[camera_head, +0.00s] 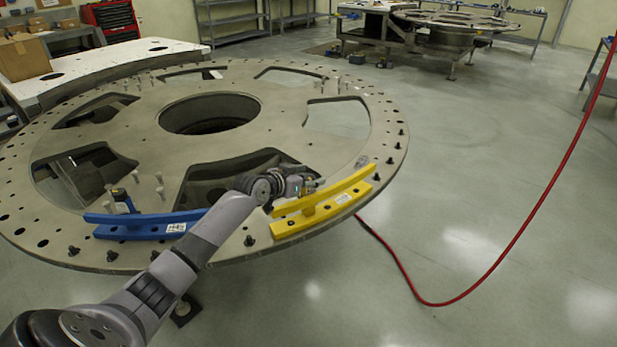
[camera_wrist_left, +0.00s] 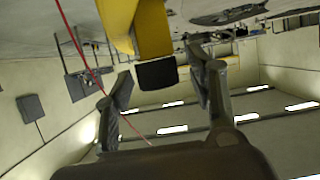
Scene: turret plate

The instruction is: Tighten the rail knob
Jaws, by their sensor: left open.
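A yellow rail (camera_head: 330,202) sits on the front right part of the round turret plate (camera_head: 285,110). A blue rail (camera_head: 148,226) sits on the plate's front edge to its left. My left gripper (camera_head: 311,183) is at the inner side of the yellow rail. In the left wrist view, the left gripper (camera_wrist_left: 163,88) is open, its fingers apart on either side of a dark knob (camera_wrist_left: 158,74) below a yellow part (camera_wrist_left: 150,28) of the rail. I see no clear contact with the knob. The knob cannot be made out in the head view. My right gripper is not in view.
Bolts stand along the plate's rim, and the plate has large cut-outs and a central hole (camera_head: 210,113). A red hose (camera_head: 510,242) hangs and lies on the floor at right. A cardboard box (camera_head: 24,58) stands at the upper left. The right floor is mostly clear.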

